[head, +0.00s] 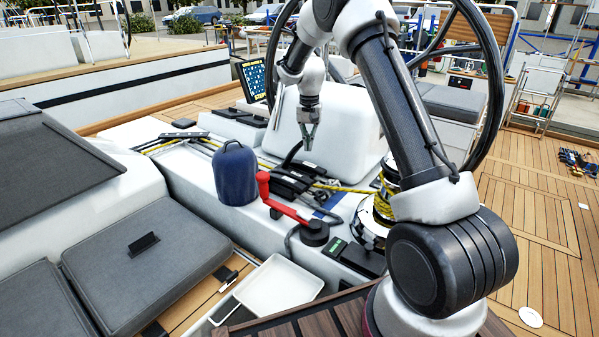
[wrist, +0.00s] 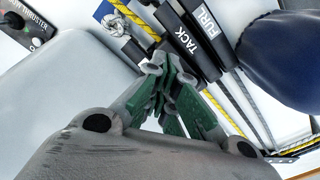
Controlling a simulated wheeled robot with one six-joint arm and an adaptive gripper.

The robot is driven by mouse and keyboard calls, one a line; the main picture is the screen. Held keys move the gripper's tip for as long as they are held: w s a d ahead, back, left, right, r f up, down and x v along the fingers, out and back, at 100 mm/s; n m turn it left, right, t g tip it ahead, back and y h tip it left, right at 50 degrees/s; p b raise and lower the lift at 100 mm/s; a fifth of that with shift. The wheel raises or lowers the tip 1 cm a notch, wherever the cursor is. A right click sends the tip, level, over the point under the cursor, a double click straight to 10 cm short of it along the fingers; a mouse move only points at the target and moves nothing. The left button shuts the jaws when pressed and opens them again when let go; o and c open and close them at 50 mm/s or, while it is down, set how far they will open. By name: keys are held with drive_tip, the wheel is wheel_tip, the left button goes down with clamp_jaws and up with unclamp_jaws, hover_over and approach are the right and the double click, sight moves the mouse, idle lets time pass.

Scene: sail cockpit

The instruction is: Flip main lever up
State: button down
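Black clutch levers (head: 292,180) lie side by side on the white cockpit console. In the wrist view one lever reads TACK (wrist: 188,42) and one beside it reads FURL (wrist: 210,24). I cannot read a main label in either view, and my fingers cover part of the lever row. My gripper (head: 308,146) hangs above the console, beside the white raised housing and just above the levers in the head view. In the wrist view my gripper (wrist: 168,68) has its green-padded fingers drawn together at the tips, with nothing visible held between them.
A blue covered winch (head: 235,172) stands left of the levers. A red-handled winch crank (head: 283,205) is in front of them. Yellow and black ropes run through the lever row. The white housing (head: 345,135) rises behind, and a display (head: 253,80) stands at the back left.

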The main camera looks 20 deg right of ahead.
drive_tip(key=shift+w+a+r, duration=0.4)
drive_tip(key=shift+w+a, duration=0.3)
drive_tip(key=shift+w, duration=0.1)
drive_tip(key=s+d+r, duration=0.2)
drive_tip(key=s+r, duration=0.1)
drive_tip(key=r, duration=0.3)
drive_tip(key=shift+s, duration=0.2)
idle(0.6)
drive_tip(key=shift+d, duration=0.1)
